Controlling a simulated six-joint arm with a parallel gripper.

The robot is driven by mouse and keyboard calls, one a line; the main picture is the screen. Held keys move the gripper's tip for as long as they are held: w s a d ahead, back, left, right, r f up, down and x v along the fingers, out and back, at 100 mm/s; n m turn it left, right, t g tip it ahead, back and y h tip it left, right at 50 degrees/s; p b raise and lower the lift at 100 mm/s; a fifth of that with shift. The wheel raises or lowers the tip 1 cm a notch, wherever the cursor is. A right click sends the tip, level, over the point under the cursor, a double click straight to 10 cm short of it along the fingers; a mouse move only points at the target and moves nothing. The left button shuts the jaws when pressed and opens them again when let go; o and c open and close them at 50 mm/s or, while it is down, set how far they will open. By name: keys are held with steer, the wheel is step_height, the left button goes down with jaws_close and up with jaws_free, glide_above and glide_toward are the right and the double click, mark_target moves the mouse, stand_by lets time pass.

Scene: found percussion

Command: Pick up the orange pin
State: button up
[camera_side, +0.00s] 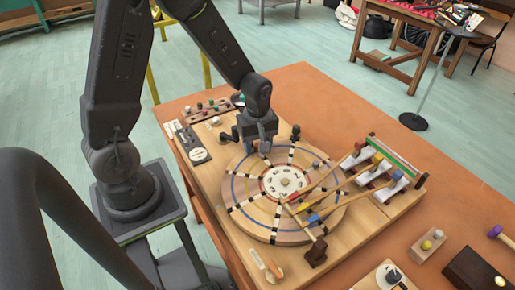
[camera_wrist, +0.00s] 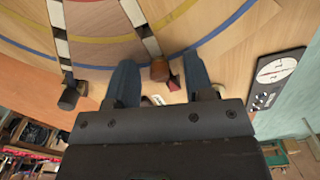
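I cannot clearly make out an orange pin. Several small coloured pins stand on a strip (camera_side: 205,112) at the back left of the board in the side view, too small to tell their colours surely. My gripper (camera_side: 265,150) points down over the back part of the round wooden wheel (camera_side: 250,185). In the wrist view my gripper (camera_wrist: 160,80) is open, its two dark blue fingers apart. A brown knob (camera_wrist: 160,70) shows between the fingers, with a small red piece (camera_wrist: 175,82) beside it. I cannot tell whether either finger touches them.
A black panel with a white dial (camera_side: 199,156) lies left of the wheel. Coloured mallets (camera_side: 345,185) reach over the wheel from a rack at right. The orange tabletop (camera_side: 310,95) is clear at the back.

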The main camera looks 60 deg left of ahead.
jaws_close()
steer(key=shift+r, duration=0.2)
steer(key=shift+r, duration=0.25)
steer(key=r, duration=0.3)
steer(key=shift+a+r, duration=0.2)
steer(key=shift+r, duration=0.15)
steer(key=s+a+r, duration=0.6)
steer(key=a, duration=0.3)
glide_toward(256, 144)
steer(key=d, duration=0.3)
steer(key=shift+w+d+f, duration=0.1)
steer(key=shift+d+f, duration=0.2)
steer(key=shift+d, duration=0.1)
